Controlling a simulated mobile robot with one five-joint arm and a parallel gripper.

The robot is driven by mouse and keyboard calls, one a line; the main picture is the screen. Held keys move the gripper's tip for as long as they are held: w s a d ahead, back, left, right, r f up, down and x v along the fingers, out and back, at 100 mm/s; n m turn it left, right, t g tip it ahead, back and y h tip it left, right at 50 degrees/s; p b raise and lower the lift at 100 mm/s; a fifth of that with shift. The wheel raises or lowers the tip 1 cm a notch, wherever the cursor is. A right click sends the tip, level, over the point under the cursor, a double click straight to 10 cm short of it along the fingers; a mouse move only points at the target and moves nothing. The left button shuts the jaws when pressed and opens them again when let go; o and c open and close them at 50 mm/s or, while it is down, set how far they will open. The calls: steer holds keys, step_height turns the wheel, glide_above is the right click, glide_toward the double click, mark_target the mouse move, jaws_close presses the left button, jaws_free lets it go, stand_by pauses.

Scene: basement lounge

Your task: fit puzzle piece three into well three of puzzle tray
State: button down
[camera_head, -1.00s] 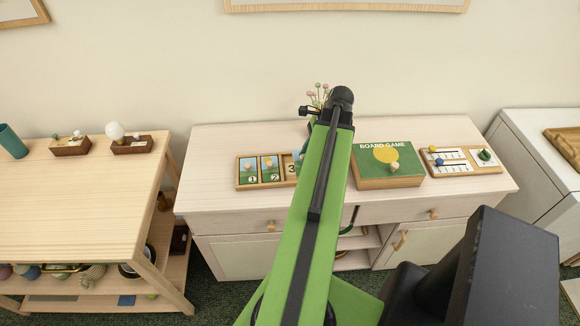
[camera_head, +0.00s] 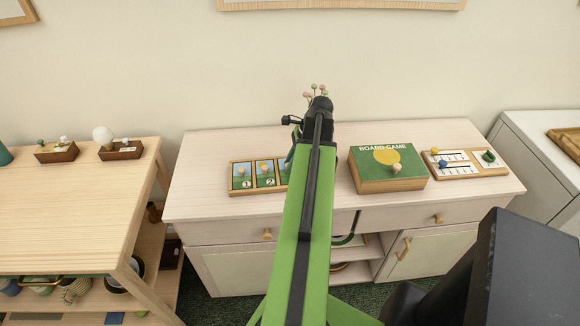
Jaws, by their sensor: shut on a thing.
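The puzzle tray (camera_head: 256,191) lies on the pale cabinet, left of my arm. Its wells one and two hold picture pieces, piece one (camera_head: 241,183) and piece two (camera_head: 265,181), each with a knob. Its right end, with well three, is mostly hidden behind my arm. My gripper (camera_head: 296,134) is mostly hidden behind the arm's end, over the tray's right part. It is shut on puzzle piece three (camera_head: 291,157), of which only a tilted blue-green sliver shows beside the arm. I cannot tell whether the piece touches the tray.
A green board game box (camera_head: 371,176) with a knob stands close to the right of my arm. A wooden tray with white panels (camera_head: 464,171) lies further right. Pink and green balls on stems (camera_head: 314,91) show behind the arm's end. A wooden shelf table (camera_head: 70,215) stands left.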

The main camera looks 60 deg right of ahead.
steer(key=shift+f, duration=0.1)
steer(key=c, duration=1.2)
jaws_free()
steer(key=shift+c, duration=0.2)
steer(key=shift+r+p, duration=0.3)
steer(key=shift+r, duration=0.15)
steer(key=p+v, duration=1)
steer(key=v, duration=0.1)
steer(key=shift+s+r, duration=0.15)
steer(key=shift+r, duration=0.05)
steer(key=shift+d, duration=0.1)
